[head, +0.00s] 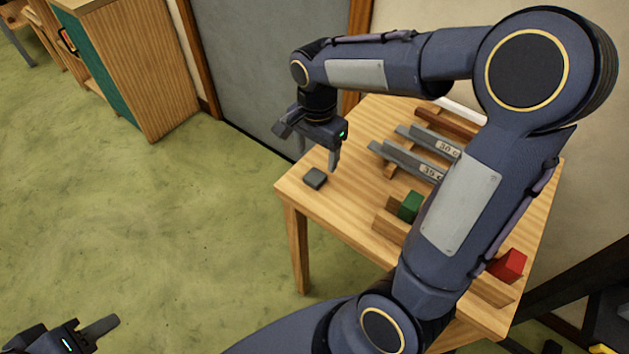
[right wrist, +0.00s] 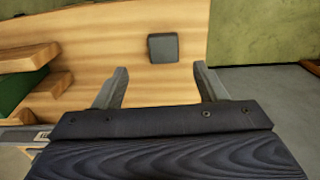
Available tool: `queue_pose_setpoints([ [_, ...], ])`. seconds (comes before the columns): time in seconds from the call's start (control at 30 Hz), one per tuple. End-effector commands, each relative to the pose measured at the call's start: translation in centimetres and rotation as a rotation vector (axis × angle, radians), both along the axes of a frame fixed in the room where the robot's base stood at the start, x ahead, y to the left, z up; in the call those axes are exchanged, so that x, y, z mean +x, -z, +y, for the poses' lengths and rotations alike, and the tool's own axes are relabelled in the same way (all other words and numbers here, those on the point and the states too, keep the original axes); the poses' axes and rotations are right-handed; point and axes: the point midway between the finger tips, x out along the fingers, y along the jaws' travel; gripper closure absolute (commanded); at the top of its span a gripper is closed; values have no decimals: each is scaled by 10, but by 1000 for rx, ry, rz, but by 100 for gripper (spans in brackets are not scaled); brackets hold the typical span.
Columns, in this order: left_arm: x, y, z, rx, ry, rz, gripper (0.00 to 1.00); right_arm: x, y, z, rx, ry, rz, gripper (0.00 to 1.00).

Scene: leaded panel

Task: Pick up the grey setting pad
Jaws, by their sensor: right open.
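The grey setting pad (head: 315,178) is a small dark grey block lying flat near the left corner of the wooden table (head: 345,225). In the right wrist view the pad (right wrist: 163,48) lies beyond the fingertips, between their lines. My right gripper (head: 318,155) is open and empty above the table, just behind the pad and apart from it. Its two spread fingers show in the right wrist view (right wrist: 162,78). My left gripper (head: 105,330) is at the bottom left over the floor, with one finger visible; its opening cannot be judged.
Grey labelled bars (head: 410,160) rest on wooden supports at the back of the table. A green block (head: 410,206) and a red block (head: 508,265) sit in wooden holders. My right arm hides the table's middle. Bare tabletop surrounds the pad.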

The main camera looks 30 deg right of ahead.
Motion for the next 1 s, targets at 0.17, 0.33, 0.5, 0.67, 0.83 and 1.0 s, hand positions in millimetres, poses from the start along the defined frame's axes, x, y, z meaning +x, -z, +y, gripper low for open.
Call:
queue_pose_setpoints([
  [0.17, 0, 1, 0, 0, 0, 0, 64, 1, 21, 0, -6, 12, 6, 35],
  [0.33, 0, -1, 0, 0, 0, 0, 64, 3, 41, 0, -4, 11, 8, 35],
  [0.5, 0, -1, 0, 0, 0, 0, 64, 6, 67, 0, -4, 9, 7, 35],
  [0.67, 0, -1, 0, 0, 0, 0, 64, 6, 77, 0, -3, 9, 4, 35],
  [0.83, 0, -1, 0, 0, 0, 0, 64, 6, 77, 0, -3, 9, 3, 35],
  [1.0, 0, -1, 0, 0, 0, 0, 64, 6, 76, 0, -3, 9, 3, 53],
])
